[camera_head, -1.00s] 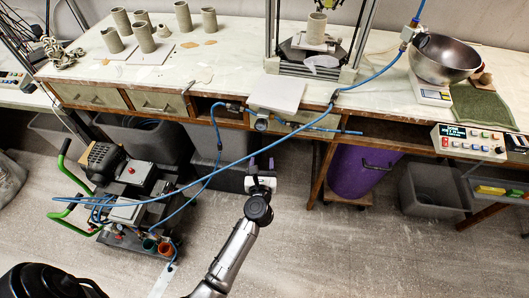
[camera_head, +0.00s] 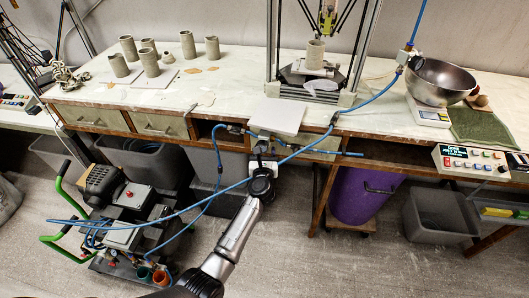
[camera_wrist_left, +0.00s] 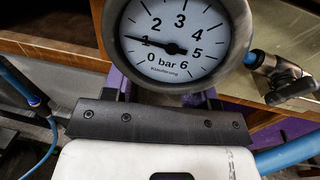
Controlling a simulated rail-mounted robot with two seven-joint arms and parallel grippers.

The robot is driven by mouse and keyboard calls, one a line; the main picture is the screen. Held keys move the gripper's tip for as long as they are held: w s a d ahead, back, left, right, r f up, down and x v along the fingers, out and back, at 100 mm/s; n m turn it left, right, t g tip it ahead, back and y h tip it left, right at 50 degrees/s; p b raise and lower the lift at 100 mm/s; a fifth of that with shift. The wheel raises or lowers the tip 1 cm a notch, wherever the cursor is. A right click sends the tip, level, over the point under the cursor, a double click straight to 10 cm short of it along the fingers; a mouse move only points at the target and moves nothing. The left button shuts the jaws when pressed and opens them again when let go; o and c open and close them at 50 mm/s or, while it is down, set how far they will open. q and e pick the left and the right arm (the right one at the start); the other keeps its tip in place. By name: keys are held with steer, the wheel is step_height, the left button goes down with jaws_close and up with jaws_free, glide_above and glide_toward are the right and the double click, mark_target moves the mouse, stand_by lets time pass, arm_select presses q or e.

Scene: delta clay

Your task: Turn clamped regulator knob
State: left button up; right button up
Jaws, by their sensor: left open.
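The regulator's round pressure gauge (camera_wrist_left: 178,45) fills the upper middle of the left wrist view, its needle pointing near 1 bar. In the head view the regulator (camera_head: 262,146) is a small dark shape under the bench edge, partly hidden by my gripper. The knob cannot be made out. My left gripper (camera_head: 262,163) is open, right in front of the regulator. In the left wrist view its purple fingers (camera_wrist_left: 214,98) reach up on both sides behind the gauge. Their tips and any contact are hidden. My right gripper is not in view.
A fitting with a lever (camera_wrist_left: 283,78) stands right of the gauge. A blue hose (camera_head: 225,188) crosses in front of the bench towards the cart (camera_head: 125,215). A white slab (camera_head: 275,115) lies at the bench edge above. A purple cylinder (camera_head: 358,185) stands lower right.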

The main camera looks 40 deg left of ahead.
arm_select(q)
steer(key=shift+w+a, duration=0.4)
steer(key=shift+w, duration=0.1)
steer(key=shift+w+a, duration=0.1)
steer(key=c, duration=0.9)
steer(key=n+g+y+b, duration=0.1)
steer(key=b, duration=0.1)
steer(key=n+g+y+b, duration=0.1)
steer(key=b, duration=0.1)
steer(key=shift+f, duration=0.3)
steer(key=shift+n+g+y+b, duration=0.3)
steer(key=shift+g+y+b, duration=0.1)
steer(key=shift+y, duration=0.1)
steer(key=shift+r+g, duration=0.25)
steer(key=shift+g, duration=0.05)
